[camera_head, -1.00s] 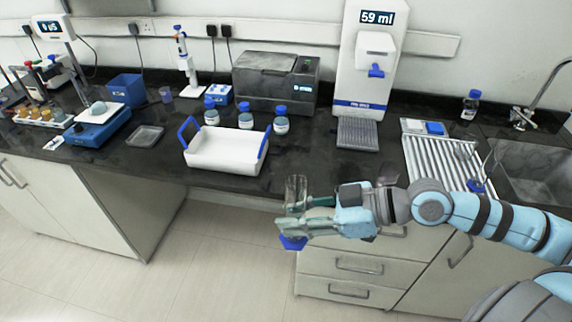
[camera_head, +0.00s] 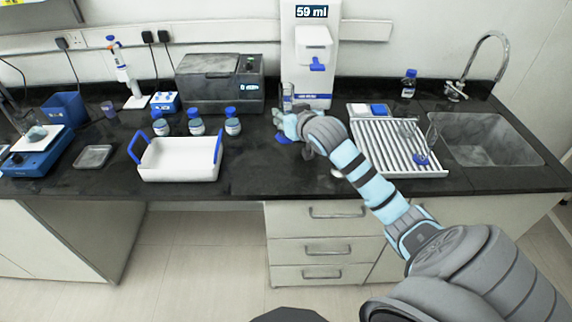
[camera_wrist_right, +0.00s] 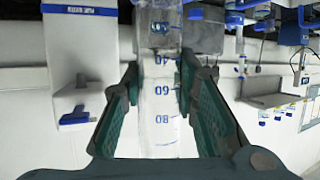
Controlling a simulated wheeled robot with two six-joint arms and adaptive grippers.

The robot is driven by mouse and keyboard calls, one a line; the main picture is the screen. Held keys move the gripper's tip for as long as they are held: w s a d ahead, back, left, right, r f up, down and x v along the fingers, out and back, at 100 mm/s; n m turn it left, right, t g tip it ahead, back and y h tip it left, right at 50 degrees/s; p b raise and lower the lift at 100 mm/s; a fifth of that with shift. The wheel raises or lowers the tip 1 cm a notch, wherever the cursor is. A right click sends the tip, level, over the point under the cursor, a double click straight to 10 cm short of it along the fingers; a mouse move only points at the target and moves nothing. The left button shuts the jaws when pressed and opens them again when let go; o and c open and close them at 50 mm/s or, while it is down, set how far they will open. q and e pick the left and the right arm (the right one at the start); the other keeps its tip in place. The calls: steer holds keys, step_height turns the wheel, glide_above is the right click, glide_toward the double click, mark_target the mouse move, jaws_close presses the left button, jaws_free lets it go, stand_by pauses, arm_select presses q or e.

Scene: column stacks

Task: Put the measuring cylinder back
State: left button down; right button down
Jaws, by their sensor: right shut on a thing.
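The measuring cylinder is clear with a blue base; its clear upper part (camera_head: 287,98) and its base show above and below my right gripper (camera_head: 279,121) in the head view. The gripper is shut on it, and it looks about upright in front of the water dispenser (camera_head: 312,62). In the right wrist view, the cylinder (camera_wrist_right: 161,100) stands between the two green-padded fingers, with blue marks 40, 60 and 80 visible. I cannot tell whether its base touches the counter. My left gripper is not in view.
The dispenser reads 59 ml. To the right are a ribbed white rack (camera_head: 385,150) holding glassware and a sink (camera_head: 480,140). To the left are a white tray (camera_head: 180,170) with blue handles and several blue-capped bottles (camera_head: 196,125).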

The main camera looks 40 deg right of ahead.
steer(key=f+b, duration=0.2)
steer(key=f, duration=1.4)
steer(key=shift+s+f, duration=0.15)
steer(key=shift+s, duration=0.05)
steer(key=c, duration=1.3)
jaws_free()
